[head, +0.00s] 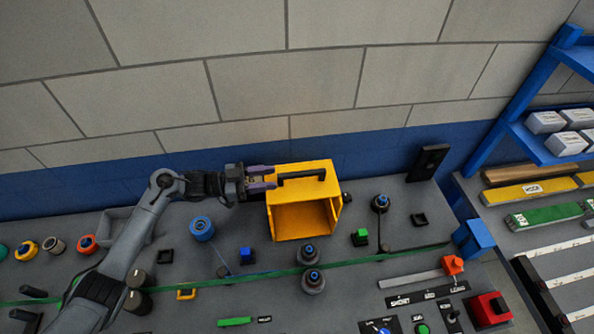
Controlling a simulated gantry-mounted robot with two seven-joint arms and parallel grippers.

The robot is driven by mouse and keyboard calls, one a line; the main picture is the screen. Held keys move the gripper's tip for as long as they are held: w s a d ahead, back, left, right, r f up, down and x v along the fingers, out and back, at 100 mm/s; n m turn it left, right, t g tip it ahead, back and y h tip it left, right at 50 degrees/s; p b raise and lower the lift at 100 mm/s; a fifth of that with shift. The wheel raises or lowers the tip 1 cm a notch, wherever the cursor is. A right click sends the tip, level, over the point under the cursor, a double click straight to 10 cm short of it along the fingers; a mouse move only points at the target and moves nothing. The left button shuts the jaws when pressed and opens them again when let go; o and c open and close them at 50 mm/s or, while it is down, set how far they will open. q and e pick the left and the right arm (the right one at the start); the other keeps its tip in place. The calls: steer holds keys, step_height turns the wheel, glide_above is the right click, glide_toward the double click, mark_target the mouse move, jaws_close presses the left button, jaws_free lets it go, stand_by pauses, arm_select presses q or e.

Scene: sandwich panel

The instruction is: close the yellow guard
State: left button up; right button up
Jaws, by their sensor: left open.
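The yellow guard (319,168) is a box-shaped cover in the middle of the panel. A black bar handle lies across its top, and its front side is an open hollow facing me. My left gripper (268,178) comes in from the left at the guard's upper left edge. Its purple-grey fingers are apart and lie close to the left end of the handle, with nothing seen between them. I cannot tell whether they touch the guard. The guard's hinge is not visible. My right gripper is not in view.
A blue knob (201,228) stands left of the guard, and dark posts with blue tops (308,254) stand in front of it. A green strip crosses the panel. A black upright plate (428,162) is at right. The wall is close behind.

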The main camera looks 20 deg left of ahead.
mark_target(295, 173)
arm_select(q)
steer(key=p+x, duration=0.1)
steer(key=x, duration=0.7)
steer(key=shift+w+d, duration=0.1)
steer(key=shift+d, duration=0.05)
steer(key=shift+c, duration=0.4)
jaws_close()
